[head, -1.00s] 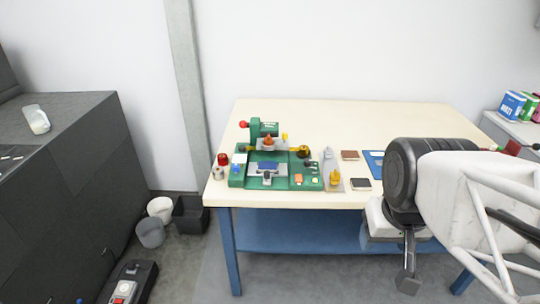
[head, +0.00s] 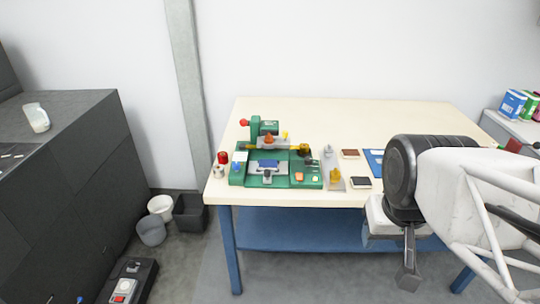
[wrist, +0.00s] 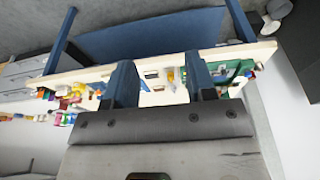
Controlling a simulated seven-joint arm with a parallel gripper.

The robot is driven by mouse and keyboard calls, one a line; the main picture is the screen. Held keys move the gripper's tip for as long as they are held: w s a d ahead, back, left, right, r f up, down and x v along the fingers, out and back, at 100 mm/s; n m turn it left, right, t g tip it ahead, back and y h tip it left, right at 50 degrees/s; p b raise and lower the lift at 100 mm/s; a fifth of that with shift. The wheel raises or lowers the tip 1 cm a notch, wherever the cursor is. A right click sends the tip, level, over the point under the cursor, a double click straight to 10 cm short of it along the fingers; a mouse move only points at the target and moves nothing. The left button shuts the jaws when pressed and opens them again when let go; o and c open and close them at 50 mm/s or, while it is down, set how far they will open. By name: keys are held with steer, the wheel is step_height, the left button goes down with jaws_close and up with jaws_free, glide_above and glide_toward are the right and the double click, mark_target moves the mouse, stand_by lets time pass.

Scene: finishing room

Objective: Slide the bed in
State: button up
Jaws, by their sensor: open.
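A small green machine (head: 236,180) stands near the table's front left corner. A grey bed (head: 280,181) with a dark blue piece on it sits in the middle of its green base. A dark knob or handle (head: 267,177) is at the bed's front. How far the bed is in cannot be told at this size. My gripper (head: 408,281) hangs in front of the table's edge, well right of the machine and apart from it. In the wrist view my gripper (wrist: 160,80) is open, with nothing seen between its two dark fingers.
The pale table (head: 330,120) has clear room behind the machine. A grey plate with a yellow part (head: 335,176), brown and dark blocks (head: 350,154) and a blue mat (head: 373,160) lie right of it. A red-topped item (head: 223,158) stands close on its left.

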steer(key=w+a+r+n, duration=0.2)
steer(key=w+a, duration=0.1)
steer(key=w, duration=1)
steer(key=n+g, duration=0.3)
steer(key=n, duration=0.4)
glide_above(267, 170)
steer(key=f, duration=1.7)
steer(key=shift+s+d, duration=0.2)
steer(key=shift+s, duration=0.05)
steer(key=shift+w+a+f, duration=0.15)
steer(key=shift+f, duration=0.05)
steer(key=shift+f, duration=0.1)
steer(key=shift+f, duration=3.8)
jaws_close()
